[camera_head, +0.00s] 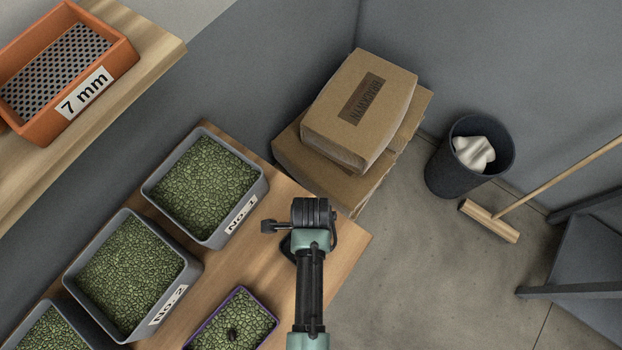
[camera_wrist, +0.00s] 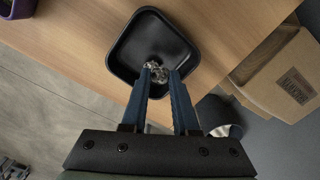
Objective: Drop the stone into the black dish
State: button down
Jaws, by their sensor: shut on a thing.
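The black dish (camera_wrist: 127,48) lies on the wooden table in the wrist view, a square dish with rounded corners. My gripper (camera_wrist: 160,71) is over the dish's near part, its two blue fingers shut on a small grey, mottled stone (camera_wrist: 156,73). The stone appears over the inside of the dish; I cannot tell its height above the floor of it. In the head view my arm covers the gripper and stone, and at most a dark edge of the dish shows beside it.
Grey trays of green beans, No. 1 (camera_head: 205,187) and No. 2 (camera_head: 130,275), stand left of my arm. A purple-rimmed tray (camera_head: 240,291) holds green beans and a dark lump. Cardboard boxes (camera_head: 358,107), a bin (camera_head: 456,170) and a broom (camera_head: 490,221) stand beyond the table.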

jog(key=c, duration=0.6)
grip_release()
jog(key=shift+r, duration=0.1)
notch_tip(320, 180, up, 13)
jog(key=b, duration=0.1)
dwell(0.3)
